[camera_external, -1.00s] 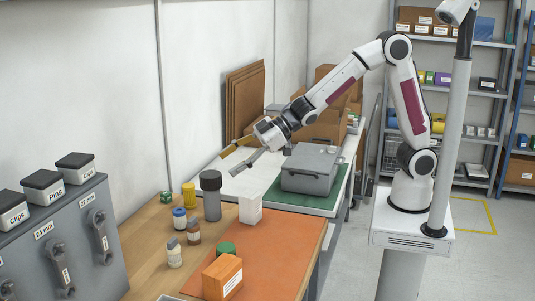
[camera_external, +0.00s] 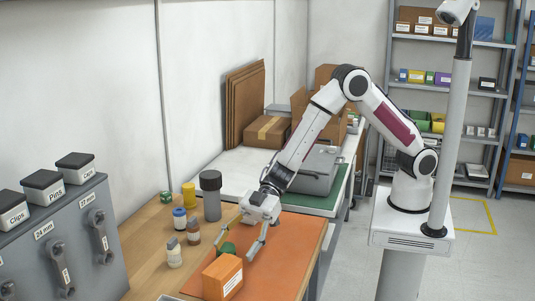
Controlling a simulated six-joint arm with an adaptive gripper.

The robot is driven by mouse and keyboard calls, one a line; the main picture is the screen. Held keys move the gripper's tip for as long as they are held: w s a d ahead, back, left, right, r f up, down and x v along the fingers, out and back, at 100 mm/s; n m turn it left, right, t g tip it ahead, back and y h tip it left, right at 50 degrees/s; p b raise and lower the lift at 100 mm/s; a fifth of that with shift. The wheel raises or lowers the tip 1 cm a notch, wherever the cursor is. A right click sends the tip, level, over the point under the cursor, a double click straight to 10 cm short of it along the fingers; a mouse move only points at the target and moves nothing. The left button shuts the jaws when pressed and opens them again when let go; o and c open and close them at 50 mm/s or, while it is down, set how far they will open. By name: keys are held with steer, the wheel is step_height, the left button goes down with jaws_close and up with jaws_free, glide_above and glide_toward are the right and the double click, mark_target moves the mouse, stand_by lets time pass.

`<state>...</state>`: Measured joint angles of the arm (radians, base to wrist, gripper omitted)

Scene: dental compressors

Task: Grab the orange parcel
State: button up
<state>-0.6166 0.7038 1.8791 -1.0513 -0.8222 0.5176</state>
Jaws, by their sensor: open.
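The orange parcel (camera_external: 222,277) is a small box with a white label on its side. It sits at the near left part of the orange mat (camera_external: 285,258). My gripper (camera_external: 240,254) is open, with its fingers spread and pointing down toward the near side of the mat. It is just behind the parcel and above the mat, apart from the parcel as far as I can tell. A green round lid or jar (camera_external: 227,248) shows close to the left finger, partly hidden. The white box seen earlier is hidden behind my gripper.
Left of the mat stand a grey-black bottle (camera_external: 211,197), a yellow container (camera_external: 189,195) and several small jars, including one with a blue cap (camera_external: 179,218). A grey case (camera_external: 316,170) lies on the green mat behind. The mat's right half is clear.

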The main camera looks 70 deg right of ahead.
mark_target(228, 260)
steer(key=shift+s+a+f, duration=0.1)
steer(key=shift+s+a, duration=0.05)
steer(key=shift+x, duration=1.25)
steer(key=shift+a, duration=0.15)
steer(key=shift+a, duration=1.5)
steer(key=shift+x, duration=1.15)
